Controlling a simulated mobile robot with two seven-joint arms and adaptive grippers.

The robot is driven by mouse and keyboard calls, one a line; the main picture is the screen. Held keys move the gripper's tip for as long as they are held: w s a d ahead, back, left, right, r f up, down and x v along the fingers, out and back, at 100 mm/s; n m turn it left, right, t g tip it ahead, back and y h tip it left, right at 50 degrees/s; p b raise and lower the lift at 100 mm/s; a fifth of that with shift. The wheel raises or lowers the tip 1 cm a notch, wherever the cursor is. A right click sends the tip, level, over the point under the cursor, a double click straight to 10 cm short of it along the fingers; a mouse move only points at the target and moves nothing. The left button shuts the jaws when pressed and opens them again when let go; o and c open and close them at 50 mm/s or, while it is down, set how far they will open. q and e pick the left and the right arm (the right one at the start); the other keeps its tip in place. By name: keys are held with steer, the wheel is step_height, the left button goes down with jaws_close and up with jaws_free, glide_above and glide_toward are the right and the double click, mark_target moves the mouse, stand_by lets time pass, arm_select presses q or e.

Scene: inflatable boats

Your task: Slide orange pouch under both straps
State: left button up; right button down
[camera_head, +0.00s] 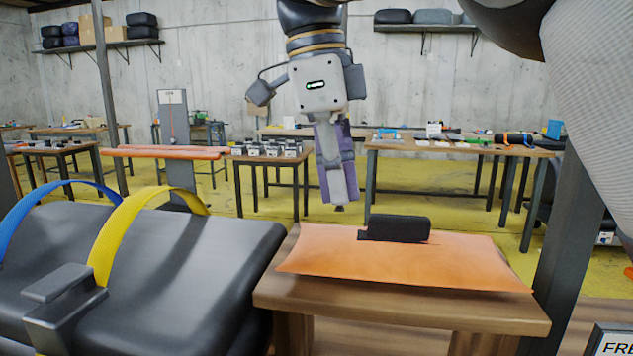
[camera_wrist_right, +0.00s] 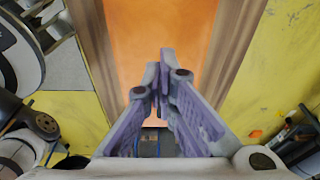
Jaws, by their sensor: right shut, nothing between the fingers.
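The orange pouch (camera_head: 335,256) lies flat on a small wooden table (camera_head: 400,305), with a black block-like piece (camera_head: 398,228) on its top. The yellow strap (camera_head: 122,232) and the blue strap (camera_head: 28,208) arch over the black inflatable tube (camera_head: 175,270) to the left, with open gaps under them. My right gripper (camera_head: 339,203) points down above the far side of the pouch, its purple fingers shut and empty, apart from the pouch. In the right wrist view, the shut fingers (camera_wrist_right: 164,72) show in front of the orange pouch (camera_wrist_right: 180,25). My left gripper is not in view.
A dark grey fitting (camera_head: 65,300) sits on the tube at the near left. A dark post (camera_head: 560,240) stands right of the table. Tables with small goods (camera_head: 270,155) stand at the back. Yellow floor (camera_head: 240,207) lies beyond the tube and the table.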

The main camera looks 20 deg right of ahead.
steer(key=p, duration=0.2)
glide_toward(427, 220)
steer(key=f, duration=0.1)
steer(key=d+f, duration=0.1)
steer(key=f, duration=0.1)
steer(key=s+f, duration=0.1)
steer(key=f, duration=0.1)
steer(key=shift+d+f, duration=0.15)
steer(key=shift+d, duration=0.2)
steer(key=shift+f, duration=0.6)
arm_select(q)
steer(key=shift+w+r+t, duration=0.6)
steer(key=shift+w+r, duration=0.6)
arm_select(e)
steer(key=shift+w+a+f, duration=0.1)
steer(key=shift+w+f, duration=0.05)
steer(key=shift+f, duration=0.35)
